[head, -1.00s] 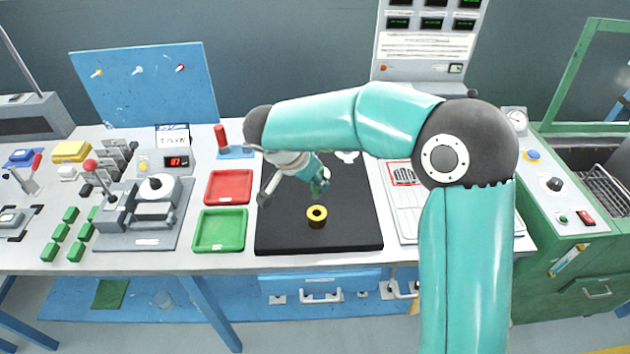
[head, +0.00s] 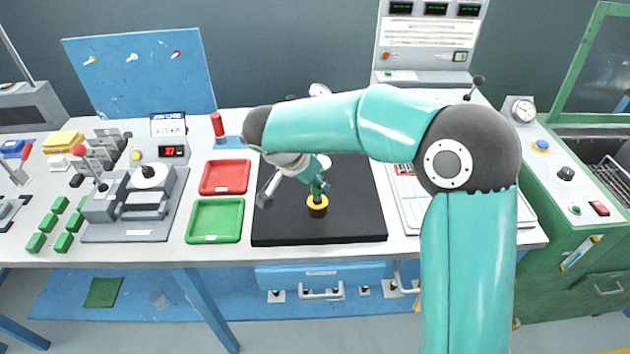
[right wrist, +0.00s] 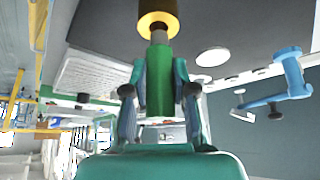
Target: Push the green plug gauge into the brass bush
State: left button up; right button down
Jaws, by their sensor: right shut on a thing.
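The brass bush (head: 317,206) stands on the black mat (head: 280,225), its yellow rim facing up. It also shows at the top of the right wrist view (right wrist: 158,21), with a dark body behind a gold face. My right gripper (head: 321,187) is shut on the green plug gauge (right wrist: 160,95), directly above the bush. The gauge's narrow grey-brown tip is at the bush's bore, in line with it. I cannot tell how far in the tip is. My left gripper is not in view.
A red tray (head: 225,177) and a green tray (head: 215,220) lie left of the mat. A grey fixture (head: 137,205) with a lever stands further left. A pale panel (head: 408,203) lies to the right. The front of the mat is clear.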

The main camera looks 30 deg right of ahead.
aim_at(313, 189)
dwell(0.4)
jog(key=shift+b, duration=0.45)
jog(key=shift+f+b, duration=1.2)
jog(key=shift+b, duration=0.1)
jog(key=shift+b, duration=0.4)
dwell(0.8)
jog(key=shift+f+b, duration=0.3)
jog(key=shift+b, duration=0.1)
dwell(0.4)
jog(key=c, duration=0.9)
grip_release()
jog(key=shift+o, duration=0.2)
